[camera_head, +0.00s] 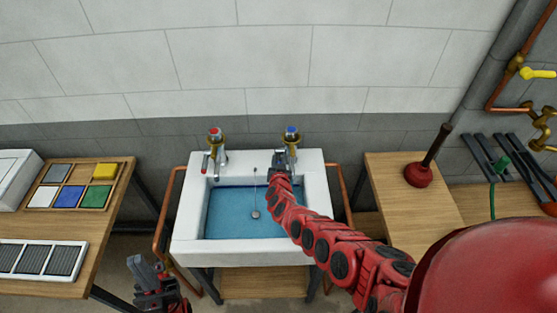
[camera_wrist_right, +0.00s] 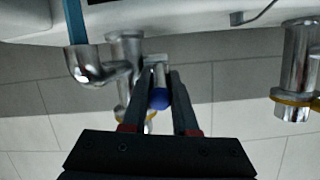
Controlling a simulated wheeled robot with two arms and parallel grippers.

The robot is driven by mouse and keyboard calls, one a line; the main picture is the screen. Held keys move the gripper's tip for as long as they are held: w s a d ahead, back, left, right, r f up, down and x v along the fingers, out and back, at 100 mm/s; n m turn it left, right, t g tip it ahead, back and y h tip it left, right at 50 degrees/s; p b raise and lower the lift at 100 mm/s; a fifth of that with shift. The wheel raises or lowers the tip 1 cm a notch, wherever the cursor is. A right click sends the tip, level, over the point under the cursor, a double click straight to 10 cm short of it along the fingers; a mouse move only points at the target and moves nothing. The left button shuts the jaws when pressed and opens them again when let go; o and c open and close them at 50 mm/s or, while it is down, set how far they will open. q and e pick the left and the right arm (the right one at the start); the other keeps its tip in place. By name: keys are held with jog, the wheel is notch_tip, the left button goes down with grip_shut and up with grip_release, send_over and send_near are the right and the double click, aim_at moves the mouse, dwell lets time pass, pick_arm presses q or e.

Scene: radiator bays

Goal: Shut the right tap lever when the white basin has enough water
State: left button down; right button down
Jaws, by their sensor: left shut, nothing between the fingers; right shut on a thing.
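The white basin (camera_head: 182,240) holds blue water (camera_head: 228,212) across its floor, below the rim. The right tap (camera_head: 291,143) has a blue cap. In the right wrist view its chrome spout (camera_wrist_right: 88,68) shows upside down, with a blue stream of water (camera_wrist_right: 74,22) at its mouth. My right gripper (camera_head: 279,172) reaches the right tap from the front. In the right wrist view, my right gripper (camera_wrist_right: 164,88) is shut on the blue-tipped lever (camera_wrist_right: 158,98). My left gripper (camera_head: 148,266) is shut and empty, left of the basin front.
The left tap (camera_head: 215,140) has a red cap. A left bench (camera_head: 85,232) carries a tray of coloured tiles (camera_head: 68,197) and a grille. A right bench (camera_head: 392,178) carries a red plunger (camera_head: 418,174). Copper pipes (camera_head: 166,215) flank the basin.

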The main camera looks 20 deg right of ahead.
jog(key=c, duration=1)
grip_release()
jog(key=p+v, duration=0.3)
jog(key=shift+s+r, duration=0.1)
jog(key=shift+r, duration=0.1)
jog(key=shift+b+v, duration=1.5)
jog(key=shift+v, duration=5.55)
